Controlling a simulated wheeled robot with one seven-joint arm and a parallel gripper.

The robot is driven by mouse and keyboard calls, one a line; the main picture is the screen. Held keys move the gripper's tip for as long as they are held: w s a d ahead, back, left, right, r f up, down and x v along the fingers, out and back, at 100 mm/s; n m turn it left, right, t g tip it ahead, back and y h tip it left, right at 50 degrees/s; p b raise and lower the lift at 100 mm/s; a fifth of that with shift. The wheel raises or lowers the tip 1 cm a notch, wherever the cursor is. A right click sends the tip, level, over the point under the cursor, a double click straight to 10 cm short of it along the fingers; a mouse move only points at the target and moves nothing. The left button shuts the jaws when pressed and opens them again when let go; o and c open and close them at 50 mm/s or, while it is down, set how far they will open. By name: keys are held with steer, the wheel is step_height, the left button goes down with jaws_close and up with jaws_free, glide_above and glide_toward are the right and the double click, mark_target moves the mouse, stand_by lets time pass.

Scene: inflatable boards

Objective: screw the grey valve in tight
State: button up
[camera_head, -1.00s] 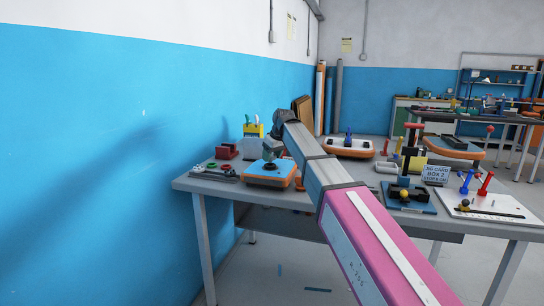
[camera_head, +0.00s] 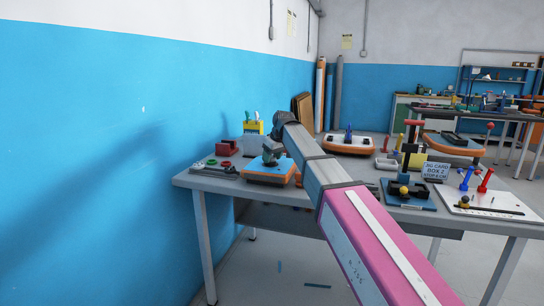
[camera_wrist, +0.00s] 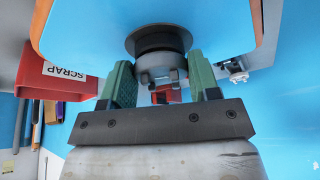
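The grey valve (camera_wrist: 160,68) sits in a dark round collar (camera_wrist: 158,40) on the blue inflatable board (camera_wrist: 90,25) in the wrist view. My gripper (camera_wrist: 160,72) has its two green fingers on either side of the valve, tips level with its sides. I cannot tell whether the fingers touch it or a thin gap remains. In the head view, my gripper (camera_head: 270,155) is small and sits low over the blue board with the orange edge (camera_head: 262,173), at the left of the table. The valve is hidden there.
A red SCRAP bin (camera_wrist: 58,82) is beside the board; it also shows in the head view (camera_head: 227,147). A yellow holder (camera_head: 253,127) stands behind, and a grey tray with rings (camera_head: 213,167) lies at left. Another orange-edged board (camera_head: 348,146) and fixtures (camera_head: 405,195) are to the right.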

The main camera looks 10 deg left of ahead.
steer(key=o, duration=0.5)
steer(key=shift+r, duration=0.1)
steer(key=v, duration=1)
steer(key=shift+s+d+r, duration=0.1)
steer(key=shift+d+r, duration=0.05)
steer(key=shift+r, duration=0.1)
